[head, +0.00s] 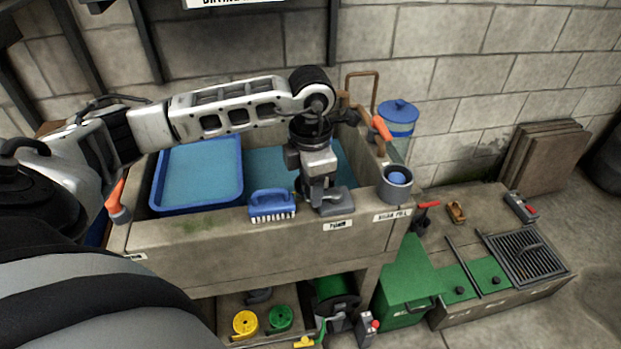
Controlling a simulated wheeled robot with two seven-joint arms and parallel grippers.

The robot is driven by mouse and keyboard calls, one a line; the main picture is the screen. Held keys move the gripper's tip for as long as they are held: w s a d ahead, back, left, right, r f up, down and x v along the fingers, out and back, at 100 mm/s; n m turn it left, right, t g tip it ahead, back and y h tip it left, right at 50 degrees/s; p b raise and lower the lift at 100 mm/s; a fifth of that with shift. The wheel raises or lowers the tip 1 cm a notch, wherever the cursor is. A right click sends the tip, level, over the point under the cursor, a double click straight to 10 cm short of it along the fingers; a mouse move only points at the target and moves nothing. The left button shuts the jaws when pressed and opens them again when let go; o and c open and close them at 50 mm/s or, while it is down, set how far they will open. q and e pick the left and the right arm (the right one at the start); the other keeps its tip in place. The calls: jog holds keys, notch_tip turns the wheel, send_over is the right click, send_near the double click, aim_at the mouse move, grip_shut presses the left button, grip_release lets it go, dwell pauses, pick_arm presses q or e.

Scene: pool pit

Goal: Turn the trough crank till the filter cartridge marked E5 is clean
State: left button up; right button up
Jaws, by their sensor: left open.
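The concrete trough (250,245) stands in front of me and holds blue water. My left gripper (318,203) is open and points down at the trough's front rim, beside a flat grey piece (338,202). I cannot tell whether it touches that piece. An orange grip (381,128) stands at the trough's right end and another orange grip (115,197) at its left end. I cannot tell for sure which belongs to the crank. I make out no cartridge marked E5. My left arm hides part of the trough's inside. My right gripper is out of view.
A blue tray (240,172) sits in the trough's left part. A blue brush (272,205) lies on the front rim, left of my gripper. A grey cup (395,184) is at the right corner. A blue-lidded container (398,112) stands behind. Hose reels (280,318) are below.

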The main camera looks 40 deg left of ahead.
pick_arm(q)
notch_tip(320, 180, up, 16)
dwell(0.5)
jog(key=shift+d, duration=0.1)
